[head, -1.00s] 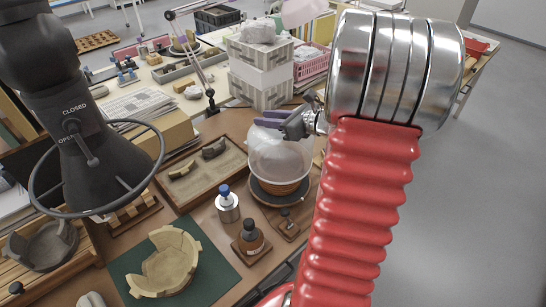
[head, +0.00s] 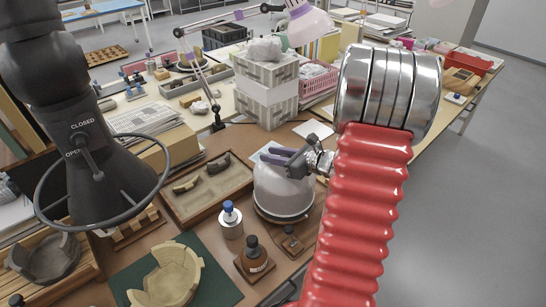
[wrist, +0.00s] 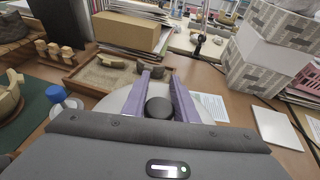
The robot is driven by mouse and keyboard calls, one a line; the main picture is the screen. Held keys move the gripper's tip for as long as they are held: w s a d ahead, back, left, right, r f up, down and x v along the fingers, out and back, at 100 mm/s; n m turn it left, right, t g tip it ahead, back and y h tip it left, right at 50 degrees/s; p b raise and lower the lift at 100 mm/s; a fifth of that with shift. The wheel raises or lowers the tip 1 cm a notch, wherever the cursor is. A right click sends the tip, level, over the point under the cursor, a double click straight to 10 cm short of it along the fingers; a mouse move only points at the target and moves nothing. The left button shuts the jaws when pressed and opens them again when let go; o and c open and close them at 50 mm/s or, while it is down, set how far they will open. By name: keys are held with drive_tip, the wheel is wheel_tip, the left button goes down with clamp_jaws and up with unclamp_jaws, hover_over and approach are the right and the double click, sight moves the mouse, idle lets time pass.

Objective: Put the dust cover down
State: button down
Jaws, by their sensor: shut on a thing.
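The dust cover (head: 281,192) is a pale, cloudy dome. In the head view it stands upright over a dark round base (head: 285,217), its lower edge at or very near that base. I cannot tell whether its full weight rests there. My gripper (head: 279,158) is at the top of the dome, shut on its knob. In the wrist view my gripper's purple fingers (wrist: 158,88) are on either side of the dark round knob (wrist: 159,109), with the pale dome below. What is under the dome is hidden.
A wooden tray with sherds (head: 206,189) lies left of the dome. A blue-capped bottle (head: 230,219) and a brown bottle (head: 254,258) stand close in front. A partial pot (head: 168,277) sits on a green mat. Patterned boxes (head: 266,92) stand behind.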

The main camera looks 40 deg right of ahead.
drive_tip(key=shift+f, duration=0.95)
drive_tip(key=c, duration=1.4)
unclamp_jaws()
drive_tip(key=shift+r, duration=0.45)
drive_tip(key=shift+s+d+r, duration=0.1)
drive_tip(key=shift+s+r, duration=0.2)
drive_tip(key=v, duration=1.1)
drive_tip(key=shift+s, duration=0.2)
